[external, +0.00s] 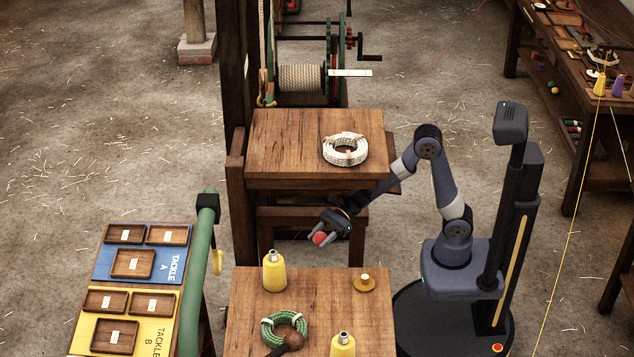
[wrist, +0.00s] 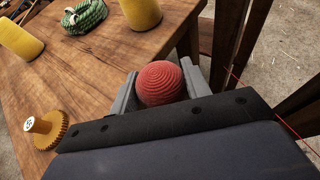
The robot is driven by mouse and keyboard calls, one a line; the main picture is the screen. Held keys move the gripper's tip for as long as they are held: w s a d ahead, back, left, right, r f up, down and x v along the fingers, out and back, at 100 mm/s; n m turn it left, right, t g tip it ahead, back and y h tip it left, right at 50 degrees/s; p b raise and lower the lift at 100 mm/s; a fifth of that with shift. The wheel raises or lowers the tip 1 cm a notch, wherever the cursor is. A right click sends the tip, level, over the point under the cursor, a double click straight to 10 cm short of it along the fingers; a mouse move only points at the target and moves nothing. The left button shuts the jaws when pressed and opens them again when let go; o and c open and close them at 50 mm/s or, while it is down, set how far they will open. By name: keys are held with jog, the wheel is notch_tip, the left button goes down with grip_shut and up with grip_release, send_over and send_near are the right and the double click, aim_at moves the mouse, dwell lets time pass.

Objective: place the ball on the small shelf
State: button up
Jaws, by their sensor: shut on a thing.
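A red ball (external: 319,238) with a ridged, cord-wound surface is held between the fingers of my gripper (external: 323,236). In the wrist view the ball (wrist: 163,84) sits between the two grey fingers of my gripper (wrist: 160,88), one on each side. The ball is in the air, between the front wooden table and the raised wooden top (external: 275,135) behind it. A coil of pale rope (external: 345,149) lies on that raised top. A lower wooden ledge (external: 290,214) shows beneath it. I cannot tell for sure which of these is the small shelf.
A board with trays (external: 132,263) stands at left. A dark post (external: 235,80) rises beside the raised top, whose left part is clear.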

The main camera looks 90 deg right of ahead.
jog(key=d+r+m+t+h, duration=0.2)
jog(key=d+r+m+h, duration=0.1)
jog(key=d, duration=0.8)
jog(key=d+r+m+t+h, duration=0.1)
jog(key=d+r+m+h, duration=0.25)
jog(key=d, duration=0.75)
jog(key=s+d+r+m+h+p, duration=0.1)
jog(key=s+d+r+h, duration=0.1)
jog(key=s+d+r, duration=0.55)
jog(key=s+d+r+m+h+p, duration=0.1)
jog(key=s+d+r+m+h, duration=0.1)
jog(key=d+r, duration=0.9)
notch_tip(320, 180, up, 20)
jog(key=n+y+p, duration=0.6)
jog(key=y+p, duration=0.1)
jog(key=p, duration=1.8)
send_over(315, 118)
jog(key=shift+h, duration=0.25)
notch_tip(315, 118, down, 10)
jog(key=shift+f, duration=0.15)
